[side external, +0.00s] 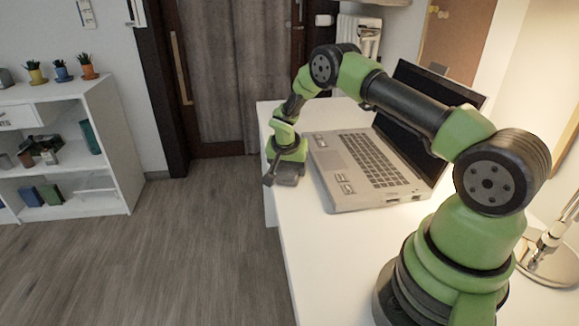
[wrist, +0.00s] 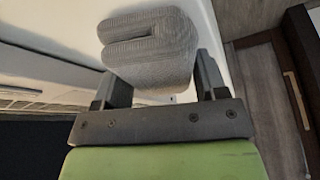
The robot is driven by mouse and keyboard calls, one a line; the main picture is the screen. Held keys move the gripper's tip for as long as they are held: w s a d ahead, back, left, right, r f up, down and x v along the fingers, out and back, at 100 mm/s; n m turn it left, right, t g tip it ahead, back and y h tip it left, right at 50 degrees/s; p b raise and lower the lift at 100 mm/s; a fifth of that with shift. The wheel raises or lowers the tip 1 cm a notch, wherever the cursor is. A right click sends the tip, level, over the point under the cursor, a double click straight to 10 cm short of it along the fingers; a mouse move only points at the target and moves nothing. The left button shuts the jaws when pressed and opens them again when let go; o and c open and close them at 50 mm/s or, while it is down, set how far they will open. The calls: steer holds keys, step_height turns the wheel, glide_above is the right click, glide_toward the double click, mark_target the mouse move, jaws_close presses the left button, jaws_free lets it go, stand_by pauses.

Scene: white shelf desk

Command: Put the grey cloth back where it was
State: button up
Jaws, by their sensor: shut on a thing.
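The grey cloth (wrist: 150,50) is folded into a thick ribbed bundle, seen in the wrist view. My gripper (wrist: 155,80) is shut on it, with one dark finger on each side. In the side external view, my gripper (side external: 284,172) is low at the left edge of the white desk (side external: 300,240), left of the laptop. The cloth is mostly hidden there behind the gripper. I cannot tell whether the cloth touches the desk top.
An open grey laptop (side external: 365,165) stands on the desk close to the right of my gripper. A metal lamp base (side external: 548,262) is at the far right. The desk's front left is clear. A white shelf (side external: 120,145) stands across the floor at left.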

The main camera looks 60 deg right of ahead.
steer(key=o, duration=0.8)
steer(key=shift+f, duration=0.1)
steer(key=shift+o, duration=0.2)
